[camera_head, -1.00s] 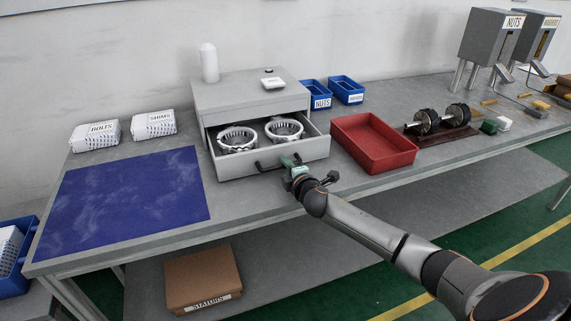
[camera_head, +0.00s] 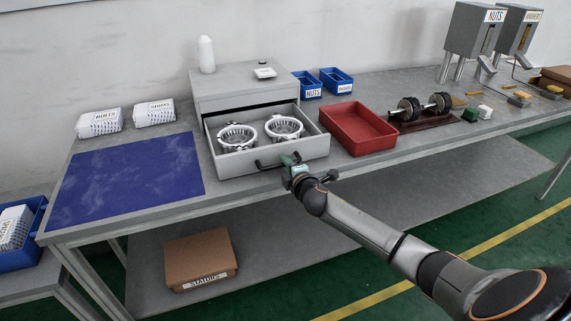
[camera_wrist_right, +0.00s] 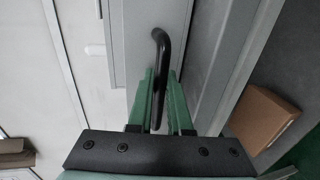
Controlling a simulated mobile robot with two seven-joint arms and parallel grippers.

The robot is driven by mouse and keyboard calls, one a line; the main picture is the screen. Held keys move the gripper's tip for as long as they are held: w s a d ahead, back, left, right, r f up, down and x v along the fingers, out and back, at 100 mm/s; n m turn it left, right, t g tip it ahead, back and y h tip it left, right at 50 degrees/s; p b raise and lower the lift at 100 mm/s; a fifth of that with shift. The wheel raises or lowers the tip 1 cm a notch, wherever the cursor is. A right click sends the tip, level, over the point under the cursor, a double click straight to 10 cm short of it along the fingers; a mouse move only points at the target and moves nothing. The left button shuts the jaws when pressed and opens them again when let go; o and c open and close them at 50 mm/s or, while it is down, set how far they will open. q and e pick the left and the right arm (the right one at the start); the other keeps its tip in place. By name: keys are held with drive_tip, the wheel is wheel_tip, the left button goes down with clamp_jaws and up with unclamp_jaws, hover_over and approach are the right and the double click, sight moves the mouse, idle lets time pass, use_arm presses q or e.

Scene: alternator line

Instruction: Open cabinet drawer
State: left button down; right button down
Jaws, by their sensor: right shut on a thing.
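The grey cabinet (camera_head: 245,88) stands on the bench with its drawer (camera_head: 270,160) pulled out toward me. Two ring-shaped metal stators, the left one (camera_head: 237,138) and the right one (camera_head: 284,129), sit inside the drawer. My right gripper (camera_head: 290,163) is at the drawer front, shut on the black handle (camera_head: 264,167). In the right wrist view the handle (camera_wrist_right: 160,62) runs between the green fingers of my right gripper (camera_wrist_right: 160,85). My left gripper is not in view.
A red tray (camera_head: 358,130) stands close to the right of the drawer. A blue mat (camera_head: 128,177) lies to the left. A cardboard box (camera_head: 200,262) sits on the lower shelf. Blue bins (camera_head: 336,79) are behind. The bench strip before the drawer is narrow.

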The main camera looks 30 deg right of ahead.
drive_tip(key=c, duration=0.9)
unclamp_jaws()
drive_tip(key=shift+o, duration=0.2)
drive_tip(key=shift+s, duration=0.1)
drive_tip(key=v, duration=1.2)
drive_tip(key=shift+p, duration=0.3)
drive_tip(key=shift+s, duration=0.15)
drive_tip(key=s+a+f+m+g+y+p, duration=0.1)
drive_tip(key=s+a+f+m+g+y, duration=0.15)
drive_tip(key=s+a+f, duration=0.35)
drive_tip(key=s+a+f+m+g+y, duration=0.1)
drive_tip(key=s+a+f+m, duration=0.25)
drive_tip(key=f, duration=0.55)
drive_tip(key=s+a+f+m+g+y, duration=0.1)
drive_tip(key=s+a+f+m, duration=0.2)
drive_tip(key=s+a, duration=0.2)
drive_tip(key=s+a+f+m+g+y, duration=0.1)
drive_tip(key=s+a+f+m, duration=0.2)
drive_tip(key=s+a, duration=0.3)
drive_tip(key=s+m, duration=0.1)
drive_tip(key=s, duration=0.1)
drive_tip(key=shift+s+a+f+p, duration=0.3)
drive_tip(key=shift+p, duration=0.1)
